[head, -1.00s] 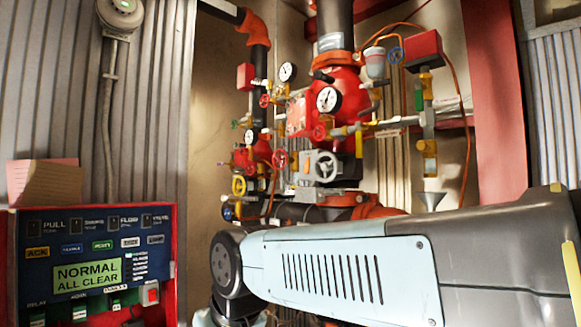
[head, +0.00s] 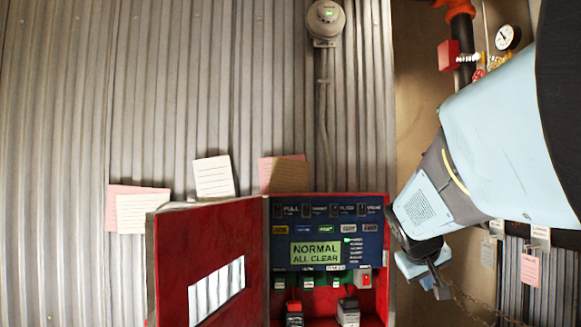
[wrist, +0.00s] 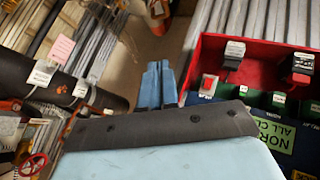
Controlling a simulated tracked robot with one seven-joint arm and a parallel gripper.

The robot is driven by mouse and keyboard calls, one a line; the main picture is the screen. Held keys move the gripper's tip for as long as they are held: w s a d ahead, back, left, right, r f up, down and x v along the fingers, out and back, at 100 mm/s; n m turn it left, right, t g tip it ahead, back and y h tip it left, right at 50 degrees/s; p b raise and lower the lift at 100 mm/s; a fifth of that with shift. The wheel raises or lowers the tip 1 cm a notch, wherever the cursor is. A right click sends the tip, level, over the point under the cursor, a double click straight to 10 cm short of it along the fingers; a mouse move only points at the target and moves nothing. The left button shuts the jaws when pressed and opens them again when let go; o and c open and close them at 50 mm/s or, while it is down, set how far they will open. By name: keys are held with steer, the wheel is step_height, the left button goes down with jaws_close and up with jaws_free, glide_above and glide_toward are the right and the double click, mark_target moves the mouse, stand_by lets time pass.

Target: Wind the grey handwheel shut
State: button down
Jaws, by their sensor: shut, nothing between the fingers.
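The grey handwheel shows in neither view now. In the head view my pale blue arm covers much of the right side, where the pipework stands. My gripper (head: 428,274) is low in the head view, just right of the red alarm panel. In the wrist view my gripper (wrist: 157,68) has its two blue fingers together with nothing between them. A small red handwheel (wrist: 32,165) is at the lower left of the wrist view, away from the fingers.
The red alarm panel (head: 328,205) reads "NORMAL ALL CLEAR"; its door (head: 205,235) stands open to the left. A gauge (head: 507,38) and dark pipe show at upper right. A tagged black pipe (wrist: 75,85) is left in the wrist view.

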steer(key=w+d+r+h, duration=0.1)
steer(key=w+d+r, duration=0.15)
steer(key=d, duration=0.25)
steer(key=s+d+r+m+g+h, duration=0.2)
steer(key=s+d+r+m+h, duration=0.2)
steer(key=d+r+m, duration=0.3)
steer(key=s+d+r+m+g+h, duration=0.2)
steer(key=s+d+r+m+h, duration=0.25)
steer(key=r, duration=0.45)
steer(key=s+d+r+m+g+h, duration=0.2)
steer(key=d+r+m+h, duration=0.2)
steer(key=d+r+m, duration=0.3)
steer(key=w+d+r, duration=0.4)
steer(key=d+r, duration=0.1)
steer(key=d, duration=0.1)
steer(key=w+a+f, duration=0.1)
steer(key=w+f, duration=0.3)
steer(key=s+d, duration=0.1)
steer(key=s, duration=0.6)
steer(key=shift+s+d+r, duration=0.25)
steer(key=shift+s, duration=0.05)
steer(key=shift+d+n+y, duration=0.25)
steer(key=shift+d, duration=0.4)
steer(key=shift+w, duration=0.15)
